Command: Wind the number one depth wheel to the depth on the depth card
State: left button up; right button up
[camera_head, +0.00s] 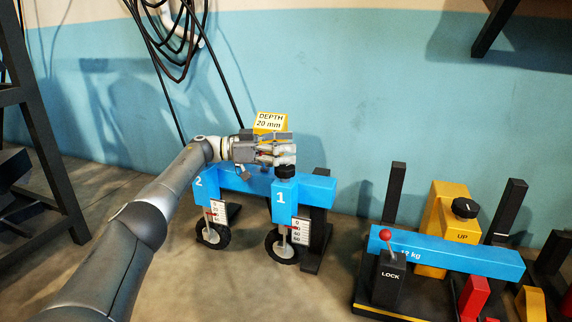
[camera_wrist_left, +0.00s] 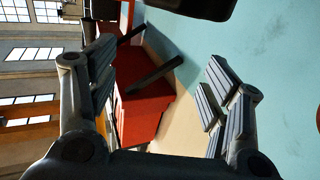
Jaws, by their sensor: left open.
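The number one depth unit (camera_head: 284,198) is a blue block marked 1 with a black knob (camera_head: 286,171) on top. Below it are a white scale (camera_head: 301,231) and a black-tyred wheel (camera_head: 282,247) on the floor. A small red pointer shows near the upper part of the scale, but its exact reading is too small to tell. The yellow depth card (camera_head: 268,121) reads DEPTH 20 mm. My left gripper (camera_head: 286,148) is open, just above the knob and in front of the card's lower part. Its spread fingers are empty in the left wrist view (camera_wrist_left: 165,90). My right gripper is not visible.
The number two unit (camera_head: 205,190) stands left on the same blue beam, partly behind my left arm. At right are a LOCK lever (camera_head: 388,252) with a red ball, a blue weighted bar (camera_head: 470,257) and a yellow UP post (camera_head: 452,222). Black cables hang at the upper left.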

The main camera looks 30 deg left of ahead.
aim_at(287, 166)
pick_arm(q)
jog(key=shift+r, duration=1.55)
